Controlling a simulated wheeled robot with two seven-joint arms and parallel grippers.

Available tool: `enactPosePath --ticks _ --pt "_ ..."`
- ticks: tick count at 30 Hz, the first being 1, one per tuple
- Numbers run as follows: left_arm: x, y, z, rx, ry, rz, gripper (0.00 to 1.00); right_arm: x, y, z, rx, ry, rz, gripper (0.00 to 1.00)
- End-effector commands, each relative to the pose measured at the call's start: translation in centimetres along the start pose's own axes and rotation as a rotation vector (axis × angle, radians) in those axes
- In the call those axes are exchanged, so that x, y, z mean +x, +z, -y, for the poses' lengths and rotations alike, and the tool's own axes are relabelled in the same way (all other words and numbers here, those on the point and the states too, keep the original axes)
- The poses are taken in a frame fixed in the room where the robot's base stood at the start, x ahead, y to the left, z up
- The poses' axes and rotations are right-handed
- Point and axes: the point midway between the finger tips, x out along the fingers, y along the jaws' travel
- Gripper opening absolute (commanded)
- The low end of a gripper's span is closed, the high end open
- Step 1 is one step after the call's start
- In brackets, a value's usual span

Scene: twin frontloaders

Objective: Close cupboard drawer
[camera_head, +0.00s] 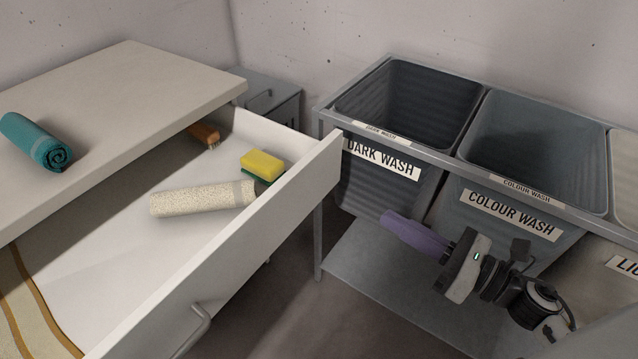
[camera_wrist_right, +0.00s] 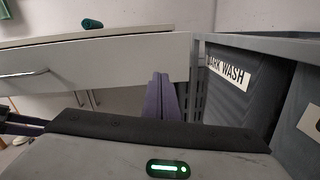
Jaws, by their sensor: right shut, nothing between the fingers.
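The white cupboard drawer (camera_head: 245,235) stands pulled out in the head view, with a grey bar handle (camera_head: 190,332) low on its front. In the right wrist view the drawer front (camera_wrist_right: 120,62) fills the upper left, with its handle (camera_wrist_right: 30,74) at the far left. Inside lie a cream rolled towel (camera_head: 200,199), a yellow and green sponge (camera_head: 262,163) and a brown brush (camera_head: 204,134). My right gripper (camera_head: 388,219) has purple fingers, shut and empty, to the right of the drawer front and apart from it in the head view.
A frame (camera_head: 325,118) to the right holds a dark wash bin (camera_head: 385,190) and a colour wash bin (camera_head: 500,225), close to my right gripper. A teal rolled towel (camera_head: 36,143) lies on the cupboard top (camera_head: 130,85). Floor shows between drawer and frame.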

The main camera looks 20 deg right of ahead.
Motion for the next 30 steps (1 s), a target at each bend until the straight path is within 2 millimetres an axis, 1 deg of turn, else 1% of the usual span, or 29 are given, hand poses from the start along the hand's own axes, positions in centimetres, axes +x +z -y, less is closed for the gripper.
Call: enactPosePath --ticks 1,3,5,8,11,18,21,25,30 --pt "0.1 0.6 0.0 -0.003 0.001 0.006 0.63 -0.2 -0.4 -0.1 -0.088 0.028 -0.016 0.0" --pt "0.0 0.9 -0.1 -0.005 0.002 0.011 0.63 -0.2 -0.5 -0.3 -0.172 0.056 -0.029 0.0" --pt "-0.1 1.1 -0.1 -0.006 0.003 0.015 0.63 0.0 -0.4 -0.4 -0.204 0.068 -0.033 0.0" --pt "-0.3 1.2 -0.1 -0.007 0.003 0.019 0.63 1.1 -0.4 -0.6 -0.215 0.072 -0.034 0.0" --pt "-0.5 1.1 -0.2 -0.006 0.003 0.02 0.63 2.8 -0.4 -0.7 -0.214 0.072 -0.032 0.0" --pt "-0.7 1.0 -0.1 -0.001 0.002 0.024 0.63 8.1 -0.5 -1.0 -0.21 0.07 -0.031 0.0" --pt "-0.6 1.1 -0.1 0.002 0.0 0.029 0.63 10.0 -0.6 -1.1 -0.209 0.069 -0.031 0.0" --pt "-0.6 0.9 0.0 0.006 -0.001 0.028 0.63 12.0 -0.7 -1.2 -0.209 0.069 -0.032 0.0" --pt "-0.5 0.5 0.1 0.01 -0.002 0.023 0.63 13.3 -0.9 -1.3 -0.206 0.067 -0.033 0.0"
